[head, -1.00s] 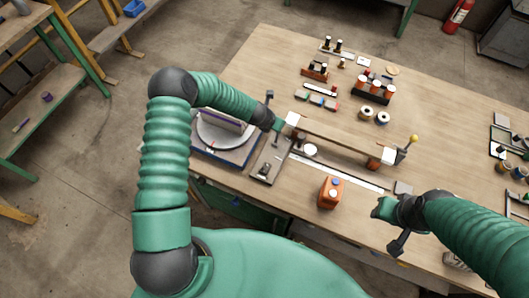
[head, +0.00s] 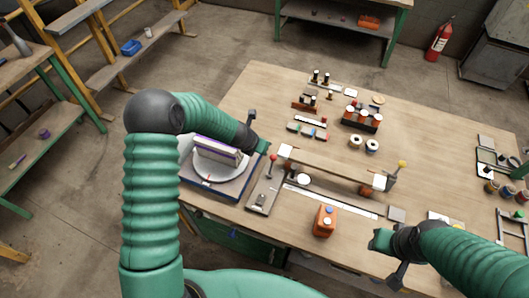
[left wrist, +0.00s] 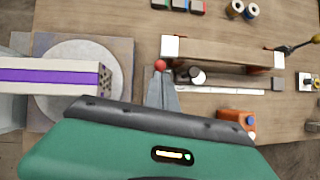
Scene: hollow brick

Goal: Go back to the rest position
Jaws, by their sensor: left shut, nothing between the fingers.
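My left gripper (head: 264,148) is shut and empty. It hangs above the table between the turntable and the wooden bar fixture, near a red-knobbed lever (head: 272,159). A pale hollow brick with a purple band (head: 210,148) lies on the round turntable (head: 222,176); the brick also shows in the left wrist view (left wrist: 55,76), left of the gripper. My right gripper (head: 380,240) is over the table's front edge, its fingers too small to read.
The wooden bar fixture (head: 335,168) spans the table's middle, with an orange box (head: 324,221) in front. Spools (head: 363,143), small blocks and bottles stand behind it. Trays and jars (head: 497,188) lie at the right. The table's back right is bare.

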